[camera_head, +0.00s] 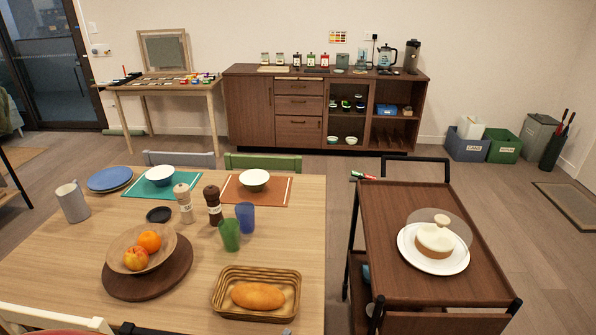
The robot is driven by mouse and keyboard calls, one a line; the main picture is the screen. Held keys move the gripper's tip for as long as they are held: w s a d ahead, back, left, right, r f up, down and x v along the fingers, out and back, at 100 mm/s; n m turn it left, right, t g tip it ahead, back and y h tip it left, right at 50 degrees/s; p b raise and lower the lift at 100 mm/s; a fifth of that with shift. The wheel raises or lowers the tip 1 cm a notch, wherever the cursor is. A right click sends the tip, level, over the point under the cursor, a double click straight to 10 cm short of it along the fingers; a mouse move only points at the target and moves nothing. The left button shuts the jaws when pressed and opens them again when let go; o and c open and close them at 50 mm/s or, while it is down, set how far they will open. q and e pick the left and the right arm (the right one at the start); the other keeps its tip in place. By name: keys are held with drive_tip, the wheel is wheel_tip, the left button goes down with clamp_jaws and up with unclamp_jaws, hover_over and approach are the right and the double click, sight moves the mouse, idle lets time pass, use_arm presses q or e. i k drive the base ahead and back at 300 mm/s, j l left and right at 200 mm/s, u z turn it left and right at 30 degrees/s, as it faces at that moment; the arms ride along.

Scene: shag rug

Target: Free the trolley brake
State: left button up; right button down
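The trolley (392,262) stands to the right of the dining table, with a brown wooden top and black posts. Its black push handle (415,159) rises at the far end. A small red and green piece (363,176) shows at the trolley's far left corner; I cannot tell whether it is the brake. The wheels are hidden. Neither of my grippers is in view.
A narrow gap separates table and trolley. Open floor (500,190) lies behind and right of the trolley, up to the sideboard (300,110).

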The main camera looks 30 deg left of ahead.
sight(353, 173)
drive_tip(key=u, duration=0.45)
drive_tip(key=l+z, duration=0.1)
drive_tip(key=l, duration=0.2)
drive_tip(key=i+l+z, duration=0.4)
drive_tip(key=l+z, duration=0.25)
drive_tip(key=i+l+z, duration=0.3)
drive_tip(key=l+z, duration=0.2)
drive_tip(key=i+l+z, duration=0.5)
drive_tip(key=i+l, duration=0.1)
drive_tip(key=i, duration=0.35)
drive_tip(key=i+l, duration=0.1)
drive_tip(key=i, duration=0.35)
drive_tip(key=i+j+u, duration=0.1)
drive_tip(key=i+u, duration=0.75)
drive_tip(key=u, duration=0.15)
drive_tip(key=i+l+u, duration=0.2)
drive_tip(key=i+u, duration=0.45)
drive_tip(key=u, duration=0.25)
drive_tip(key=i+u, duration=0.2)
drive_tip(key=u, duration=0.2)
drive_tip(key=i+u, duration=0.15)
drive_tip(key=u, duration=0.3)
drive_tip(key=i+u, duration=0.2)
drive_tip(key=u, duration=0.2)
drive_tip(key=i+l+u, duration=0.1)
drive_tip(key=u, duration=0.3)
drive_tip(key=l, duration=0.1)
